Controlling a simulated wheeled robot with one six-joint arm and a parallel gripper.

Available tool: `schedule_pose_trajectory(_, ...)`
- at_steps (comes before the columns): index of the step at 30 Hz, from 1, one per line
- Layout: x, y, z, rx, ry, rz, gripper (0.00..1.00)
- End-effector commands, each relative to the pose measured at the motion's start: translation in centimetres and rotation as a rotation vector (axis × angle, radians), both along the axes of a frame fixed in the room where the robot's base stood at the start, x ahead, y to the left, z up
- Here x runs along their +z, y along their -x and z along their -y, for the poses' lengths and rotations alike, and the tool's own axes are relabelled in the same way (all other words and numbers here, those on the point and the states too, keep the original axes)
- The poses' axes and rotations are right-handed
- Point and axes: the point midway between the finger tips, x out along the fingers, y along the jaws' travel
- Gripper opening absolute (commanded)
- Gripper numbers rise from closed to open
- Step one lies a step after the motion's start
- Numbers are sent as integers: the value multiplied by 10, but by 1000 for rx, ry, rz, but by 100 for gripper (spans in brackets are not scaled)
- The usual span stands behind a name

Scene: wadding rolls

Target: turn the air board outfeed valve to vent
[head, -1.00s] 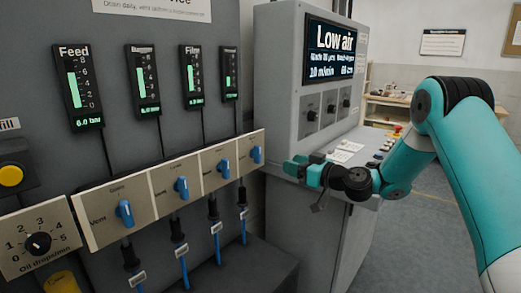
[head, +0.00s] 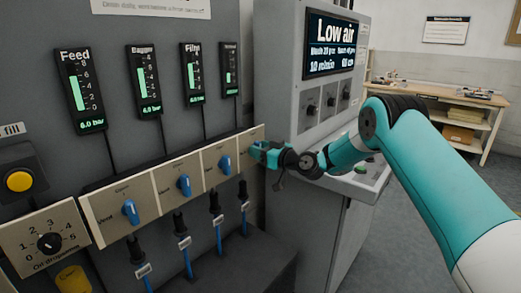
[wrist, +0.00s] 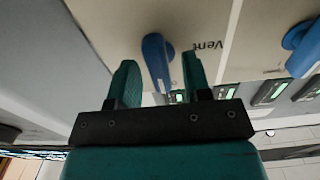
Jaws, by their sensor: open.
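The rightmost valve on the air board is hidden behind my gripper (head: 257,151) in the head view. The wrist view shows its blue handle (wrist: 157,60) between my two open fingers (wrist: 160,72). That picture is upside down, and the handle runs nearly upright in it, with the word "Vent" (wrist: 207,44) off to its side. I cannot tell whether the fingers touch the handle. The label of the fourth gauge (head: 230,70) above is too small to read.
Three more valves with blue handles line the strip: the left (head: 130,211), the middle (head: 184,186) and the right one (head: 224,166). A grey console (head: 312,105) showing "Low air" stands close to the right of my gripper.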

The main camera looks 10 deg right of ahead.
Motion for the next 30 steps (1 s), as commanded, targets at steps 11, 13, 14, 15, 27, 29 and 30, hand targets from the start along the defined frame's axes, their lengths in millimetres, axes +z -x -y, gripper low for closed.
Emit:
schedule_pose_trajectory(11, 0, 0, 0, 0, 2, 2, 0)
schedule_pose_trajectory(13, -1, 0, 0, 0, 7, 5, 0)
schedule_pose_trajectory(14, -2, 0, 0, 0, 11, 8, 0)
schedule_pose_trajectory(15, -2, 0, 0, 0, 18, 14, 0)
schedule_pose_trajectory(27, -11, 2, -1, 0, 211, 162, 0)
schedule_pose_trajectory(29, -12, 2, -2, 0, 257, 194, 0)
schedule_pose_trajectory(30, -12, 2, -2, -1, 287, 216, 0)
